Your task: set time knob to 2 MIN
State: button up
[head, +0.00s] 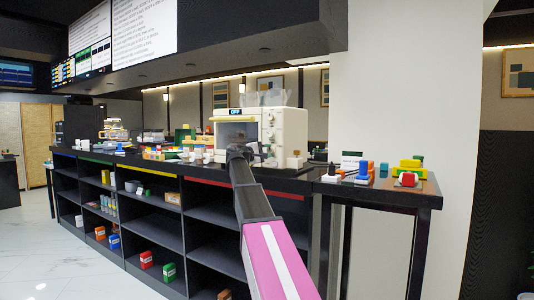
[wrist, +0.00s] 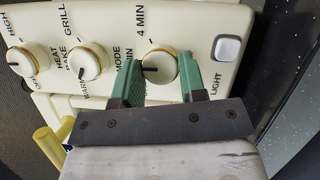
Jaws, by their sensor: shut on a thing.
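The cream oven (head: 258,132) stands on the black counter, with a column of knobs on its right side and a display reading OFF. In the wrist view, the time knob (wrist: 160,68) is round and cream, with a dark pointer line toward the picture's left. A "4 MIN" label is printed above it. Another label ending in "MIN" lies left of it, partly hidden by a finger. My gripper (wrist: 161,70) has its two green fingers on either side of this knob and is shut on it. In the head view, my arm covers part of the oven's lower front.
The mode knob (wrist: 88,62) and another knob (wrist: 28,60) sit left in the wrist view. A light button (wrist: 227,48) is on the right, and a yellow handle (wrist: 48,142) at lower left. Colored blocks (head: 408,168) lie on the right side table.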

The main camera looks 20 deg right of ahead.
dwell(0.3)
jog(key=o, duration=0.9)
jog(key=shift+a, duration=0.1)
jog(key=v, duration=1)
jog(key=shift+s+a+f, duration=0.1)
jog(key=shift+a+f, duration=0.05)
jog(key=shift+a, duration=0.15)
